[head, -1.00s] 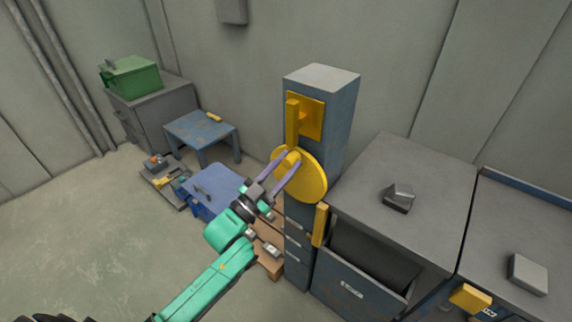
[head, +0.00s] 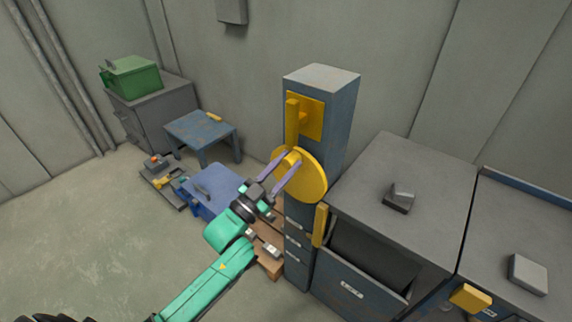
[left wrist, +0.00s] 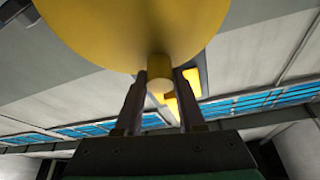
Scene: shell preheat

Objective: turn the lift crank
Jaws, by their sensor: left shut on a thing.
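The lift crank is a yellow disc (head: 314,178) with a short round knob (head: 290,158), mounted on the front of a tall blue-grey column (head: 338,105). My left gripper (head: 288,169) reaches up to it from the lower left. Its two fingers are shut on the crank knob. In the left wrist view the knob (left wrist: 159,76) stands between the two fingertips, with the yellow disc (left wrist: 135,25) beyond it. A yellow plate with an upright bar (head: 293,123) sits on the column above the disc. My right gripper is not in view.
A grey cabinet (head: 425,165) with an open front bin stands right of the column, with a small metal block (head: 399,197) on top. A blue box (head: 214,190), a blue stool (head: 201,128) and a green box (head: 134,77) are at left.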

